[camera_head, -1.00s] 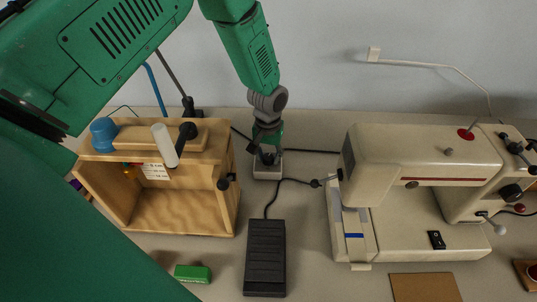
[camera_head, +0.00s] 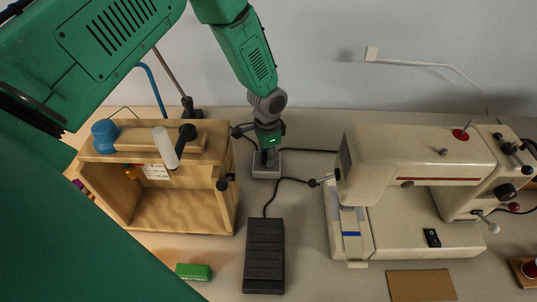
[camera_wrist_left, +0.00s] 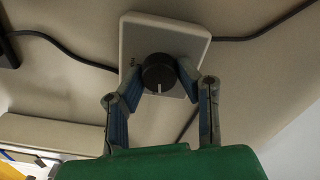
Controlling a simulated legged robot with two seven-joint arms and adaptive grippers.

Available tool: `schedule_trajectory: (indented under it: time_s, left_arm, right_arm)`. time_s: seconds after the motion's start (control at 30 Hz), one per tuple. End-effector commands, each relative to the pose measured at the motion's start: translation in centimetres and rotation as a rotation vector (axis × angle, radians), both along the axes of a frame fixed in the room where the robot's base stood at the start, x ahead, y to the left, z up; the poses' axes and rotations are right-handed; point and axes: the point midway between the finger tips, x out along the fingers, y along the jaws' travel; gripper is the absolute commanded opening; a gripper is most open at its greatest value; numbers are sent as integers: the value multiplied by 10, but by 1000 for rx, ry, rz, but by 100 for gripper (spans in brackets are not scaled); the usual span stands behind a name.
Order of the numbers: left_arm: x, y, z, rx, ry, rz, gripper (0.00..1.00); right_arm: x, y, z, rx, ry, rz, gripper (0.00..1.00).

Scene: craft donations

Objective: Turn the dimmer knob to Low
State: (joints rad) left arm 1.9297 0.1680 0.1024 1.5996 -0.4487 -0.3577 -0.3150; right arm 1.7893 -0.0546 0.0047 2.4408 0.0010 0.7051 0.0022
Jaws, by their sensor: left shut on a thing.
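The dimmer is a pale box (camera_head: 266,172) on the table between the wooden case and the sewing machine. It also shows in the left wrist view (camera_wrist_left: 140,32), with a round black knob (camera_wrist_left: 158,70) on its face. The knob's white pointer line points toward the bottom of that picture. A small dark mark beside the knob is too small to read. My left gripper (camera_head: 267,155) is over the dimmer box; in the wrist view its two fingers (camera_wrist_left: 160,78) are closed against opposite sides of the knob. My right gripper is out of view.
An open wooden case (camera_head: 183,208) stands left of the dimmer. A black foot pedal (camera_head: 264,256) lies in front. The sewing machine (camera_head: 420,155) stands to the right. Dark cables (camera_head: 300,180) run beside the dimmer. A green block (camera_head: 194,272) lies at the front left.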

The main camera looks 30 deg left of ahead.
Motion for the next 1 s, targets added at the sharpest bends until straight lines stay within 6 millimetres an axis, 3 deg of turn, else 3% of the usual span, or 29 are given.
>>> schedule_trajectory:
  time_s: [0.03, 0.5, 1.0]
  left_arm:
    - [-6, 2, -3, 2, 17, -38, 0]
    - [-6, 3, -2, 2, 15, -339, 0]
    - [-5, 4, -2, 4, 13, -405, 0]
  right_arm:
    - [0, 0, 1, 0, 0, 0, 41]
    - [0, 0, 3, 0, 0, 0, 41]
    - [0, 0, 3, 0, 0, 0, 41]
